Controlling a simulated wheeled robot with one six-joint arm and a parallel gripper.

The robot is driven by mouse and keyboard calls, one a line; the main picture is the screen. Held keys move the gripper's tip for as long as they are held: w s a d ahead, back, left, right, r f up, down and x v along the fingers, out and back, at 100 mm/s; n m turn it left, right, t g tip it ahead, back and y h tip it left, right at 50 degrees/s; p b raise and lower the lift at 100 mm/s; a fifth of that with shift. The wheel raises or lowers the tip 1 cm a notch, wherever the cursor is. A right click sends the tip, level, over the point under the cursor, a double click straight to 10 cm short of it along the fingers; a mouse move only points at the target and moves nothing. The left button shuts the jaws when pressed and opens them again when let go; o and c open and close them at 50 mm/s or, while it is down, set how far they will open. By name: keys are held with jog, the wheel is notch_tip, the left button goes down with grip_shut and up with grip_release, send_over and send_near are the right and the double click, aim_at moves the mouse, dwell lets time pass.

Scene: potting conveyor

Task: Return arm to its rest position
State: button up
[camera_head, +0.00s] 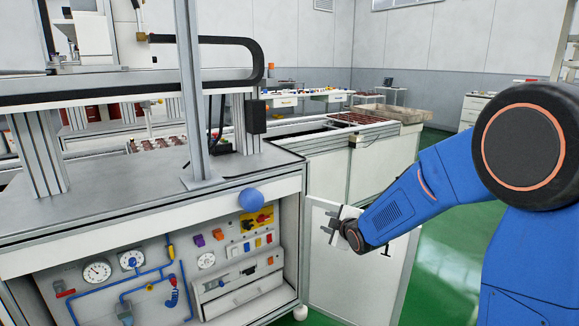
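My arm is blue with black and orange joint covers and fills the right side of the head view. It reaches to the left, with its forearm sloping down to my gripper (328,223). The gripper is small and grey and points left, in front of a white cabinet panel (345,285). Its two fingers appear apart, with nothing visible between them. I cannot tell how far the gripper is from the panel.
A conveyor section with a wooden tray (392,113) lies behind the gripper. Green floor (450,250) shows between panel and arm.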

jog(key=s+d+r+m+g+h, duration=0.1)
jog(key=s+d+r+m, duration=0.2)
jog(key=s, duration=0.4)
jog(key=s+d+r+m+g+h, duration=0.1)
jog(key=s+d+m, duration=0.2)
jog(key=s+d, duration=0.3)
jog(key=s+d+r+m+g+h, duration=0.1)
jog(key=s+d+r+m+g, duration=0.15)
jog(key=s, duration=0.65)
jog(key=s+d+f+m+g, duration=0.1)
jog(key=s+d+m, duration=0.1)
jog(key=s, duration=1)
jog(key=s+d+m+g, duration=0.2)
jog(key=s+m, duration=0.3)
jog(key=s, duration=0.8)
jog(key=shift+s+f+h, duration=0.3)
jog(key=shift+f+h, duration=0.1)
